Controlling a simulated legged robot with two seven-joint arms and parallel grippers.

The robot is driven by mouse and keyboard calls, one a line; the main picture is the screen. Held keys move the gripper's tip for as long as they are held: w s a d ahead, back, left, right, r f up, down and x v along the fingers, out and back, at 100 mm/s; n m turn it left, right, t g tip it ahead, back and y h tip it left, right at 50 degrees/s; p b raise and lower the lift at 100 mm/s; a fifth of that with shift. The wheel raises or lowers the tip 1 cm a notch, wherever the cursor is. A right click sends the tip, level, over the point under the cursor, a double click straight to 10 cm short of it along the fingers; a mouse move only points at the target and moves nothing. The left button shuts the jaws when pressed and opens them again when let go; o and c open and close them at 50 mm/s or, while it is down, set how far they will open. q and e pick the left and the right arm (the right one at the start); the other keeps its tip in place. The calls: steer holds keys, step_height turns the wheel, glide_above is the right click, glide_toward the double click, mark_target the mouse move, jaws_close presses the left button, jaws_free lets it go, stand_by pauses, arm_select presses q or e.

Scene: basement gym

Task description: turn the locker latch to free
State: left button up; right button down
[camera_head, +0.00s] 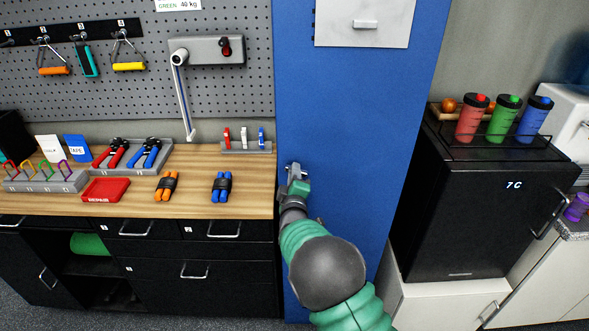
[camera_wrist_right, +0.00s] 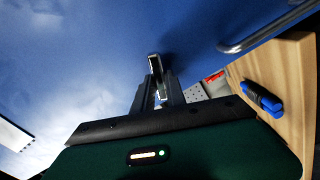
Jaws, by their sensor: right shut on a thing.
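The blue locker door (camera_head: 350,130) stands between the bench and the black fridge. It also fills much of the right wrist view (camera_wrist_right: 90,60). A small grey latch (camera_head: 293,168) sits by the door's left edge. In the right wrist view, the latch (camera_wrist_right: 153,62) is at the tips of my fingers. My right gripper (camera_head: 297,185) is shut on the latch, and the fingers hide part of it. The latch's exact angle is hard to tell. My right arm covers the lower door. My left gripper is in neither view.
The wooden bench (camera_head: 130,198) is close on the left, holding orange hand grips (camera_head: 166,186), blue hand grips (camera_head: 221,187) and a red tray (camera_head: 106,190). A black fridge (camera_head: 470,205) stands right. A grey bar (camera_wrist_right: 265,28) crosses the wrist view's top right.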

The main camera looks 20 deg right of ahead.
steer(key=shift+a+f+n+p, duration=0.15)
steer(key=shift+n+p, duration=0.25)
steer(key=shift+n, duration=0.7)
steer(key=shift+f+n+p, duration=0.15)
steer(key=shift+n+p, duration=0.2)
steer(key=shift+n, duration=0.75)
steer(key=c, duration=1.6)
jaws_free()
steer(key=shift+c, duration=0.2)
steer(key=shift+o, duration=1.4)
steer(key=shift+w, duration=0.1)
